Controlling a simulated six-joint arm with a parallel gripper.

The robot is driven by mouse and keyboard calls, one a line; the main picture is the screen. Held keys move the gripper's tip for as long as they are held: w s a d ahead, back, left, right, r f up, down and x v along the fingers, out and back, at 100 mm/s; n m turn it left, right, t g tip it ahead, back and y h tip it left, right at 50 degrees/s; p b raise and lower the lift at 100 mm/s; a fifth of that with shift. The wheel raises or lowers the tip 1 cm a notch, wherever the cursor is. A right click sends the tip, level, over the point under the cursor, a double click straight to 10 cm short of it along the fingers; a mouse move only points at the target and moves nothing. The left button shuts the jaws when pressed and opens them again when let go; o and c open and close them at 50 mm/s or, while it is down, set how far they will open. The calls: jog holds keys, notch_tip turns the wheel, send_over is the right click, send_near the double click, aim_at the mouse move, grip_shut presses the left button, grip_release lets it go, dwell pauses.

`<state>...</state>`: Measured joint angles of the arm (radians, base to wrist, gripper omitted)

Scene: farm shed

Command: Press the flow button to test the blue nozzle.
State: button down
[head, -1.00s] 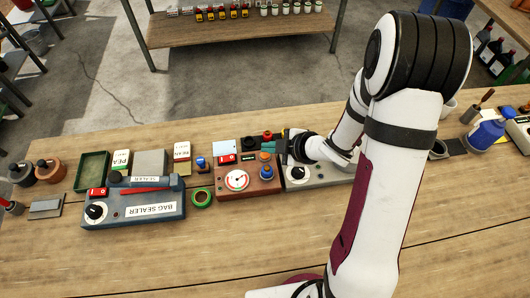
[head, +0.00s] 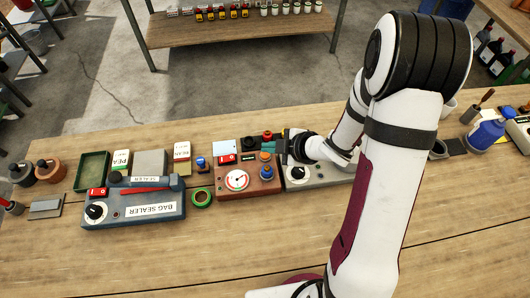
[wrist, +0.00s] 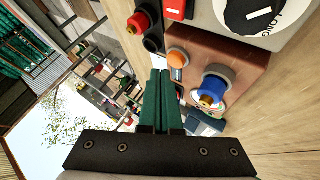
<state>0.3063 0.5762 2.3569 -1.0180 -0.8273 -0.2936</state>
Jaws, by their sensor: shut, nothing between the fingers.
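A brown test box (head: 232,192) with a round dial gauge (head: 237,180) stands on the bench. The blue nozzle (head: 267,179) stands upright on it; in the wrist view it shows with a brass tip (wrist: 216,84). An orange round button (head: 265,156) in a grey ring sits behind the nozzle, also in the wrist view (wrist: 178,57). No label marks it as the flow button. My gripper (wrist: 159,76) is shut and empty, its green fingers apart from the nozzle and seemingly beside the orange button; exact contact cannot be told. The gauge is mostly hidden in the wrist view.
A red nozzle (head: 267,135) and a black part stand behind the box. A grey unit with a black dial (head: 297,173) adjoins it on the right, under my arm. The front bench is clear.

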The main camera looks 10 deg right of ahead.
aim_at(269, 159)
jog(key=shift+f, duration=0.15)
dwell(0.6)
jog(key=shift+f, duration=0.3)
jog(key=shift+f, duration=0.4)
dwell(0.7)
jog(key=shift+r, duration=0.85)
jog(key=shift+r, duration=2.5)
